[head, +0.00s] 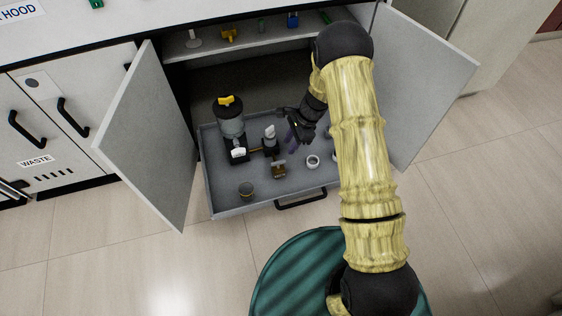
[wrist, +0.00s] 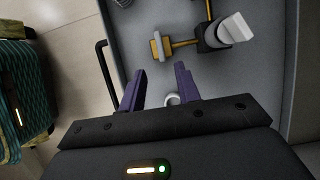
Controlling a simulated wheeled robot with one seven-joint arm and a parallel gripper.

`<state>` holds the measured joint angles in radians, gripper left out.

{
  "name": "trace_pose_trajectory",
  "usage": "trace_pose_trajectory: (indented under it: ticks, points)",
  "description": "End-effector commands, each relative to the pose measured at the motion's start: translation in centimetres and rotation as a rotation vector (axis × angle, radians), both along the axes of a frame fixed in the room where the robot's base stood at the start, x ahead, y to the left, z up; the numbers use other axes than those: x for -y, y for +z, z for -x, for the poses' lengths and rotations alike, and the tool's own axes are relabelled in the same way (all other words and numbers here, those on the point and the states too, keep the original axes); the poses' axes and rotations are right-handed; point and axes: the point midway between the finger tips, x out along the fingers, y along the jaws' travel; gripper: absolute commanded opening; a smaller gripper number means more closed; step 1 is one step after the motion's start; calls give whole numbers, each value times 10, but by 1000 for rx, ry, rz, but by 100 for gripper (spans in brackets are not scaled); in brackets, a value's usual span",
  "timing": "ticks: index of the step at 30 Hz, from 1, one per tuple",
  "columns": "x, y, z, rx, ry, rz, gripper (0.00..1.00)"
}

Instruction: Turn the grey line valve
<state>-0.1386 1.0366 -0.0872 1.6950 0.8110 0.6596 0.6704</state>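The valve with a pale grey handle (head: 270,131) stands on a dark body in the pulled-out grey tray, in the middle of the head view. In the wrist view its grey handle (wrist: 236,28) is at the upper right, with a brass line running left from its body. My gripper (head: 294,138) is above the tray, just right of the valve in the head view. In the wrist view its two purple fingers (wrist: 160,72) are apart with nothing held between them. They do not touch the valve. Part of the gripper is hidden behind my wrist in the head view.
The tray (head: 225,203) has raised walls between two open cabinet doors (head: 150,135). A canister with a yellow knob (head: 231,122) stands left of the valve. A shelf (head: 270,43) is above.

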Motion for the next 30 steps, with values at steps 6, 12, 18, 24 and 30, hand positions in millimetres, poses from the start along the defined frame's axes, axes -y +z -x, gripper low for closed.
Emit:
trace_pose_trajectory:
  ticks: [6,12,18,24,30]
  points:
    - [-15,-42,5,-1,2,0,33]
    - [-27,-72,8,-1,1,-1,33]
    - [-34,-85,10,1,0,0,33]
    - [-34,-85,10,1,0,0,33]
    - [-34,-85,10,1,0,0,11]
